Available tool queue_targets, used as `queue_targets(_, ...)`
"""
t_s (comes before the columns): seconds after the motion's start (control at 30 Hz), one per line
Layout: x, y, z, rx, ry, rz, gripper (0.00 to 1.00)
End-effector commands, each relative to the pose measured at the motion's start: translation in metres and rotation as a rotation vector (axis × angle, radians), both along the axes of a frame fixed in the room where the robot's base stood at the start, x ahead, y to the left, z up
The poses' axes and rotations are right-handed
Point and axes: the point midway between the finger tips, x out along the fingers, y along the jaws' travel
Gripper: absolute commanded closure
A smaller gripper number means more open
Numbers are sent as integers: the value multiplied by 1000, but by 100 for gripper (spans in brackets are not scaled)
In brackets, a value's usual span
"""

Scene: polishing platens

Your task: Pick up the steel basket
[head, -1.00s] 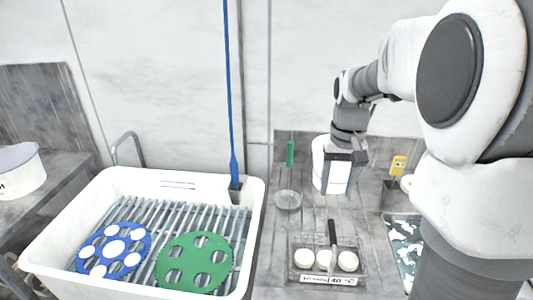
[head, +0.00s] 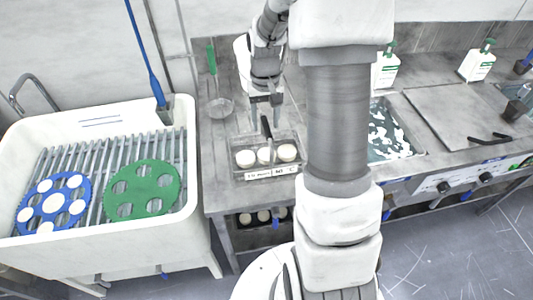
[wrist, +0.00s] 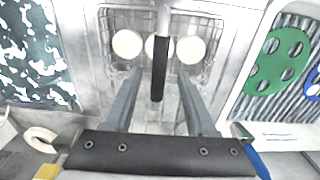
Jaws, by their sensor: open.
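The steel basket (head: 236,168) is a wire basket on the grey bench, holding white discs, with a label on its front and an upright black handle (head: 266,127). In the wrist view the basket (wrist: 106,40) is at the top, and its black handle (wrist: 158,80) points toward me between the fingers. My gripper (head: 265,98) is open and empty, just above the handle in the head view. In the wrist view my gripper (wrist: 159,76) has one finger on each side of the handle, with gaps visible. I cannot tell how far the fingertips are above the basket.
Left of the bench stands a white tub (head: 190,150) with a grate, a blue disc (head: 52,204) and a green disc (head: 143,190). A round strainer (head: 220,107) and white container (head: 242,50) are behind the basket. A basin (head: 390,140) lies to the right.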

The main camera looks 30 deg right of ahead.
Motion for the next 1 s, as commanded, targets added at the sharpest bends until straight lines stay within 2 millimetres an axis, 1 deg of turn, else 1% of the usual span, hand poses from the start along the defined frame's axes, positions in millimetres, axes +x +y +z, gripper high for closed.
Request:
queue_targets(0.07,-2,0,-7,1,3,0,43)
queue_targets(0.23,-9,1,-32,1,5,1,43)
queue_targets(0.33,-8,0,-45,1,2,2,43)
queue_targets(0.47,-7,0,-52,0,0,2,43)
queue_targets(0.67,-7,0,-52,0,0,1,43)
queue_targets(0.7,-7,0,-52,0,0,1,50)
queue_targets(0.77,-7,0,-52,0,0,1,61)
queue_targets(0.9,-7,0,-51,0,0,1,86)
queue_targets(0.97,-7,0,-51,0,0,1,97)
queue_targets(1.0,-7,0,-51,0,0,1,100)
